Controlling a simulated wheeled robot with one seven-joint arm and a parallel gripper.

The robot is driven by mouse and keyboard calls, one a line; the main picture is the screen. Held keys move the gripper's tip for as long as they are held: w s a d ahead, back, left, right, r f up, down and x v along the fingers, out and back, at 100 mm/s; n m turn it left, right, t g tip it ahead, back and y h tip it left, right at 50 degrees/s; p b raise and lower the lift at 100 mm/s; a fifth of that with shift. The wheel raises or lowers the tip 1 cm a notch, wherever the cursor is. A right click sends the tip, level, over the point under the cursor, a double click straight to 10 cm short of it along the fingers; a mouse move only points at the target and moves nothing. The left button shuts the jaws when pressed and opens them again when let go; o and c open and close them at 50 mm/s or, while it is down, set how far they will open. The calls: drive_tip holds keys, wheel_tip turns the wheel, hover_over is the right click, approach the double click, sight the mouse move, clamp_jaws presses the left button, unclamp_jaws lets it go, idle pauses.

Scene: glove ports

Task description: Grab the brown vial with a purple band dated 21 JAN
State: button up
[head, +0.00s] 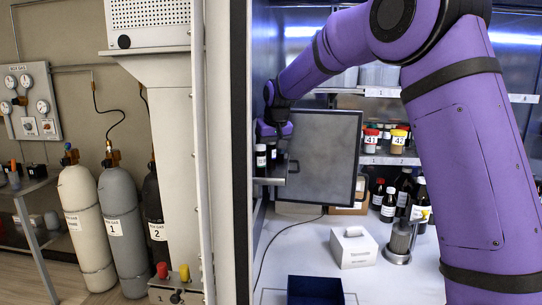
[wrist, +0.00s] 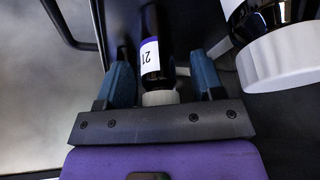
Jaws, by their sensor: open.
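A dark vial (wrist: 151,60) with a white cap lies between my gripper's fingers in the wrist view. Its white label reads "21", with a purple-blue band along the label's edge; the month cannot be read. My gripper (wrist: 163,68) is open, one blue finger on each side of the vial, with gaps visible. In the head view my gripper (head: 273,131) is above a small shelf (head: 270,181) at the cabinet's left, where dark vials with white labels (head: 261,158) stand. Which of these is the "21" vial cannot be told there.
A second vial with a big white cap (wrist: 283,58) is close by at the right in the wrist view. A dark monitor panel (head: 322,155) stands right beside the small shelf. Dark bottles (head: 389,205), a white box (head: 353,247) and a blue bin (head: 315,290) are on the worktop.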

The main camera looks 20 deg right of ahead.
drive_tip(key=c, duration=1)
drive_tip(key=shift+r, duration=0.1)
